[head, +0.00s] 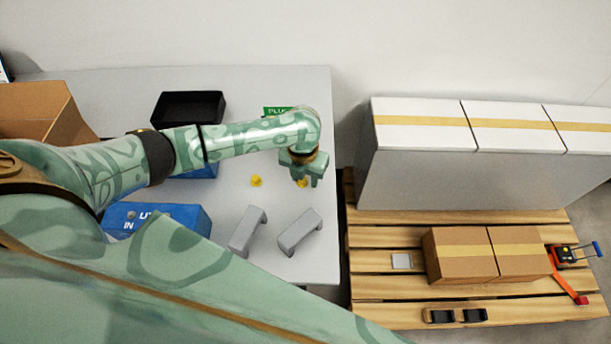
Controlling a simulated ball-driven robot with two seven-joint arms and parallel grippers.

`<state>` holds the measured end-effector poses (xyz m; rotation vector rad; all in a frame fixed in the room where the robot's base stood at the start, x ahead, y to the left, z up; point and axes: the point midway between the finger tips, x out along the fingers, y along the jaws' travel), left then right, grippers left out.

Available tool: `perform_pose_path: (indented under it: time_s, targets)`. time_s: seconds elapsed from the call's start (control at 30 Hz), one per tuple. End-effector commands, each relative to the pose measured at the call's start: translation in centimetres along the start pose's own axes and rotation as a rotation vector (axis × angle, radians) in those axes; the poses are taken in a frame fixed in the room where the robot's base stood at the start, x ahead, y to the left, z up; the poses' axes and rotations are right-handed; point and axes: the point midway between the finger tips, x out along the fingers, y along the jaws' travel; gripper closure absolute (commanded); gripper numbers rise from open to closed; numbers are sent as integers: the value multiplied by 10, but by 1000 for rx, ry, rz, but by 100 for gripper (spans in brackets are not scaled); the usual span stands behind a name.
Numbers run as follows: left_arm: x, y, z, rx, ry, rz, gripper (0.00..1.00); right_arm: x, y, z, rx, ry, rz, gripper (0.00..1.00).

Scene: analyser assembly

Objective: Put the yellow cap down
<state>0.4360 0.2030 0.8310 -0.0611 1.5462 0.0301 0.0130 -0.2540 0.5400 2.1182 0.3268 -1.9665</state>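My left gripper (305,178) hangs over the right part of the grey table, fingers pointing down. A small yellow cap (302,184) shows right at its fingertips, partly hidden by them. I cannot tell whether the fingers are closed on the cap, or whether the cap touches the table. A second small yellow cap (256,181) sits on the table to the left, apart from the gripper. My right gripper is not in view.
Two grey bracket-like parts (300,231) (247,231) lie in front of the caps. A black tray (188,107), a green labelled item (277,111), a blue box (158,217) and a cardboard box (42,112) are also on the table (280,83). A loaded pallet (385,237) stands right.

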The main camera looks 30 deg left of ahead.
Motion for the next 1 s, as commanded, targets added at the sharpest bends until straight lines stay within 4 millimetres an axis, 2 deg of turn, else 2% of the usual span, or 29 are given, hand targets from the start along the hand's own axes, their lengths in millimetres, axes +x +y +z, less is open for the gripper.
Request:
perform_pose_path:
  time_s: [0.03,0.07,0.4,0.53,0.7,1.0]
  targets:
    - [5,8,-8,-1,20,22,54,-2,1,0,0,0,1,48]
    - [0,8,-8,-1,19,22,54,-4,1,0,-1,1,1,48]
    - [-86,4,-3,-2,10,13,54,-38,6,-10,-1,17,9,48]
    - [-110,3,-3,-1,11,12,54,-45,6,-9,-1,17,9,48]
    - [-124,3,-3,-3,12,11,54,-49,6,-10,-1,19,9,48]
    - [-125,2,-3,-2,13,9,54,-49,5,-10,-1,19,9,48]
